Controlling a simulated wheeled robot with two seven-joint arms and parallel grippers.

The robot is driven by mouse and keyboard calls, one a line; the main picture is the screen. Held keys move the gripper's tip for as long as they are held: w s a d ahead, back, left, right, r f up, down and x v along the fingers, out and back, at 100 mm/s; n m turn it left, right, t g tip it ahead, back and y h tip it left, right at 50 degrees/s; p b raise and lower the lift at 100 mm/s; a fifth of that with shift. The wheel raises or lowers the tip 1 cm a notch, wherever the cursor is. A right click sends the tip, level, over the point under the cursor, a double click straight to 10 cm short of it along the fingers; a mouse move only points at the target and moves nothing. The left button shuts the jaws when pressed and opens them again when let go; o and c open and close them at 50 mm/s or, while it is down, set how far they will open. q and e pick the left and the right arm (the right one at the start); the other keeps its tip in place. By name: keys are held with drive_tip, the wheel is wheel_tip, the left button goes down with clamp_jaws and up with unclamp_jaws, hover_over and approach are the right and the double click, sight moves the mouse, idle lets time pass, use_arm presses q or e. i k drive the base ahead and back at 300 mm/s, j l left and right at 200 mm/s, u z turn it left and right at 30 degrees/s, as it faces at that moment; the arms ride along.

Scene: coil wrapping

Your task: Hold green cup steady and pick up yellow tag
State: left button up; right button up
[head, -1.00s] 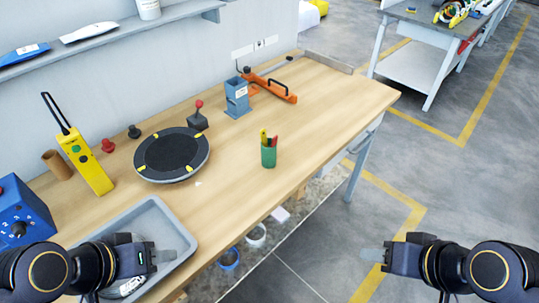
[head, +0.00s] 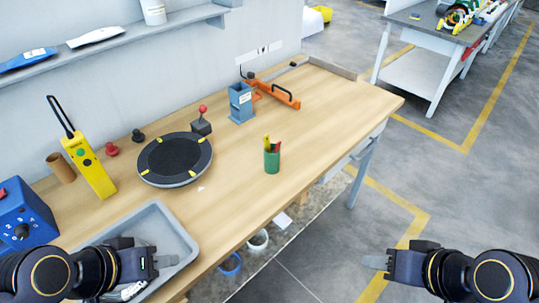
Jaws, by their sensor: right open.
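The green cup (head: 272,162) stands upright on the wooden table near its front edge. A yellow tag (head: 267,142) sticks up out of the cup, beside red and dark green pieces. My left gripper (head: 167,261) is over the grey tray, left of and nearer than the cup, and apart from it. Its fingers are seen edge-on, so its opening cannot be told. My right gripper (head: 374,262) is open and empty, off the table's front edge above the floor, right of and nearer than the cup.
A round black turntable (head: 174,159) with yellow marks lies left of the cup. The grey tray (head: 183,234) sits at the front left. A blue holder (head: 241,103) and an orange clamp tool (head: 275,92) stand further back. The table right of the cup is clear.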

sight(265, 138)
drive_tip(key=i+l+u, duration=0.3)
drive_tip(key=l+u, duration=0.15)
drive_tip(key=l, duration=0.15)
drive_tip(key=i+l+u, duration=0.2)
drive_tip(key=l+u, duration=0.25)
drive_tip(key=l, duration=0.15)
